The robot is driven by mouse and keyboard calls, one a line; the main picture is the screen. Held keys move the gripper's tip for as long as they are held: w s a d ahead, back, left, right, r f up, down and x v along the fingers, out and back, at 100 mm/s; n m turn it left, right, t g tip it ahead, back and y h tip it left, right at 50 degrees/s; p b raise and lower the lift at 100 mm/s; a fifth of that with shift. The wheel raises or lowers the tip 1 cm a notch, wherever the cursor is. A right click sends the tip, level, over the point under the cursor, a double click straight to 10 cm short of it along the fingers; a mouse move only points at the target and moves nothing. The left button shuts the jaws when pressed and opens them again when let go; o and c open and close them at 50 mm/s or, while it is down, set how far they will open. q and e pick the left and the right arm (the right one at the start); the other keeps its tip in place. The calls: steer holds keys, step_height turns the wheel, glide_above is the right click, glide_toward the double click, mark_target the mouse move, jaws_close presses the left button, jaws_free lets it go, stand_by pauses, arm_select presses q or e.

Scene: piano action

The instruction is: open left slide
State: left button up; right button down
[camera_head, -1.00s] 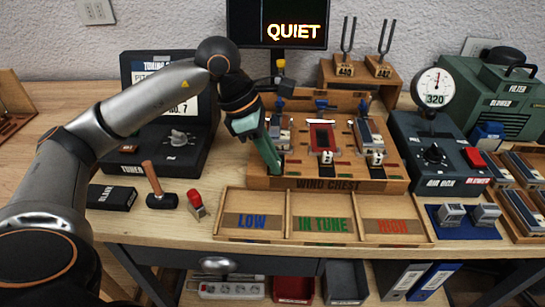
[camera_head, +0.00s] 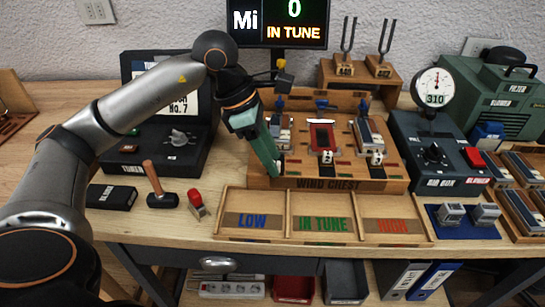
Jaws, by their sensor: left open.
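The wind chest (camera_head: 343,184) is a wooden block in the middle of the table with several fittings on its top. Its left slide, with a small white-and-dark knob (camera_head: 282,157), is at the left of the chest, partly hidden by my gripper. My left gripper (camera_head: 275,170) comes down from the upper left, its green fingers pointing at the front left of the chest, close beside the left slide. It is open; whether it touches the slide cannot be told. My right gripper is out of view.
A tray marked LOW, IN TUNE and HIGH (camera_head: 323,239) lies in front of the chest. The air box (camera_head: 437,155) stands right. The monitor (camera_head: 279,22) reads Mi 0 IN TUNE.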

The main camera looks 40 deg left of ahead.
arm_select(q)
steer(key=p+v, duration=0.1)
steer(key=v, duration=1)
steer(key=shift+s+r+p, duration=0.15)
steer(key=shift+r+p, duration=0.1)
steer(key=shift+p, duration=0.1)
steer(key=shift+a, duration=0.1)
